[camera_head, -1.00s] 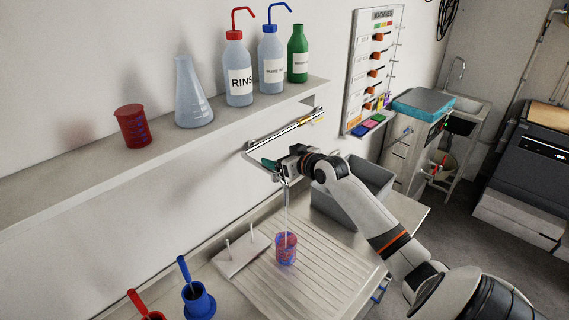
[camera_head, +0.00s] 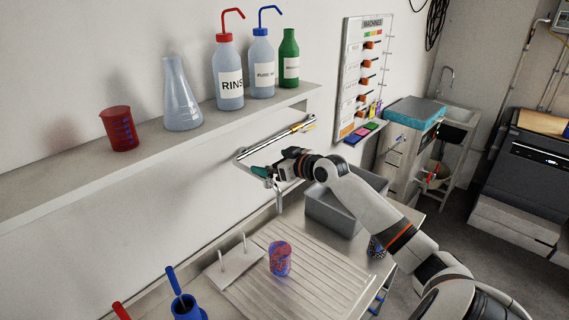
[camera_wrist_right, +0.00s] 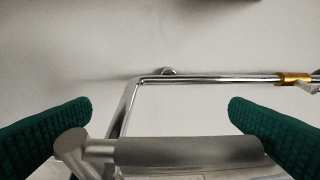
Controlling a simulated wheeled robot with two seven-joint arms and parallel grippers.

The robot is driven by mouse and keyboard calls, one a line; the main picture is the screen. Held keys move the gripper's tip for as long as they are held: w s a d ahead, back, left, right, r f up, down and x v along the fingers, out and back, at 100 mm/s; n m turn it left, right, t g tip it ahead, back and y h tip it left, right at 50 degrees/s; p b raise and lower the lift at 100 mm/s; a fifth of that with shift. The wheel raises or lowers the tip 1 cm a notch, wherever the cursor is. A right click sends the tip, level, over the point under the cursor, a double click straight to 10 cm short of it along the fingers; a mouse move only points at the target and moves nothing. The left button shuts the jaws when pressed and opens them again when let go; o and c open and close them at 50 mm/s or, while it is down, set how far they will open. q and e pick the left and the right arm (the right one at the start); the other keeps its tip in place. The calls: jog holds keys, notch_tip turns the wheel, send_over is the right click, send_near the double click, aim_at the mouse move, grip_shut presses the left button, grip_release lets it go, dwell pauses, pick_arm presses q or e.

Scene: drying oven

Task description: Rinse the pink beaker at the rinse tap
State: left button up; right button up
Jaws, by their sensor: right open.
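The pink beaker (camera_head: 280,259), with blue markings, stands upright on the ribbed steel drainboard (camera_head: 325,285) below the rinse tap (camera_head: 278,195). No water stream shows under the spout. My right gripper (camera_head: 266,172) is at the tap against the wall, above the beaker and apart from it. In the right wrist view its green fingers are wide apart, one on each side of a grey cylindrical tap part (camera_wrist_right: 190,151). I cannot tell whether they touch it. My left gripper is not in view.
A grey basin (camera_head: 335,212) stands behind the drainboard, beside my right arm. A small peg stand (camera_head: 228,268) is left of the beaker. The wall shelf (camera_head: 75,185) holds a red beaker (camera_head: 119,129), a flask (camera_head: 181,100) and several bottles. Blue and red holders are at the front left.

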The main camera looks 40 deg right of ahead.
jog(key=b+v, duration=0.4)
jog(key=v, duration=0.7)
jog(key=shift+s, duration=0.3)
